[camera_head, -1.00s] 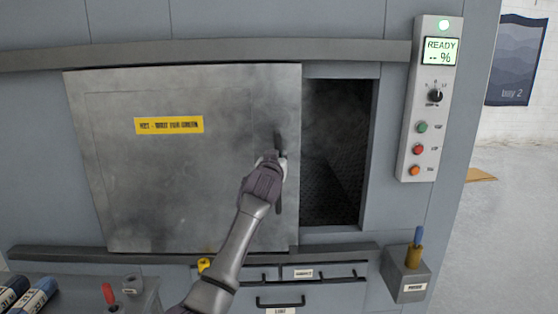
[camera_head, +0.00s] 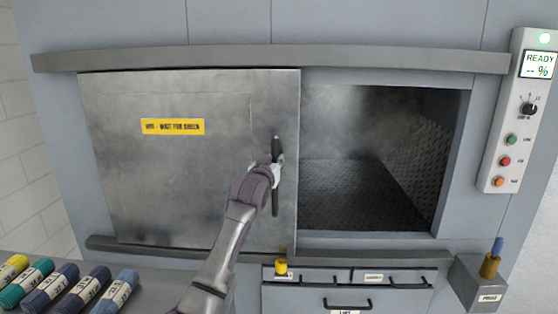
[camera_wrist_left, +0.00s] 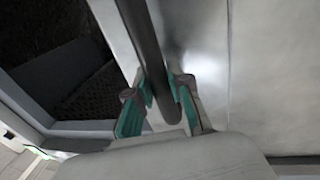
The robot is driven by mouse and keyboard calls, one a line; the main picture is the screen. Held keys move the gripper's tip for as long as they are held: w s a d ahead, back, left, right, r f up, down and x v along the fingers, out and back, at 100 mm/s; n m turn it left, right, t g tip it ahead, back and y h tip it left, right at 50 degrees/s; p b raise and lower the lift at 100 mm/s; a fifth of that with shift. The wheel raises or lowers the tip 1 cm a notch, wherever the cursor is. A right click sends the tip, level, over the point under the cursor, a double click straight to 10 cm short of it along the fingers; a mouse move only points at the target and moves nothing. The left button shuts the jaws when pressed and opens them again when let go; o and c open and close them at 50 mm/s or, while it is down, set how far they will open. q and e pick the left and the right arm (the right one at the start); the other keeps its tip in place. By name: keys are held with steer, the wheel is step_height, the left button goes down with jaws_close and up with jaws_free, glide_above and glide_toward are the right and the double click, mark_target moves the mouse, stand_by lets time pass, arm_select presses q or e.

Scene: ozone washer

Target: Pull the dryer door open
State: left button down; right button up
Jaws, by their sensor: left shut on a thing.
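The dryer door (camera_head: 180,175) is a grey metal sliding panel with a yellow label. It covers the left part of the opening; the dark chamber (camera_head: 350,190) shows to its right. A black vertical handle (camera_head: 275,205) is near the door's right edge. My left gripper (camera_head: 276,165) is shut on the handle. In the left wrist view, the teal-padded fingers of the gripper (camera_wrist_left: 158,108) sit on both sides of the dark handle bar (camera_wrist_left: 146,45). My right gripper is not in view.
A control panel (camera_head: 515,125) with a READY screen is at the right. Rails run above (camera_head: 270,58) and below the door. Drawers (camera_head: 345,290) sit below. Several rolled bundles (camera_head: 75,288) lie on a ledge at lower left. A box with a blue-topped tool (camera_head: 480,285) is at lower right.

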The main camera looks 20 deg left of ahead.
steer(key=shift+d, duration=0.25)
arm_select(q)
steer(key=c, duration=1.1)
jaws_free()
steer(key=shift+d, duration=0.1)
steer(key=shift+o, duration=0.2)
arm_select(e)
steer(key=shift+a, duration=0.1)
arm_select(q)
steer(key=s, duration=1.2)
steer(key=shift+d, duration=0.45)
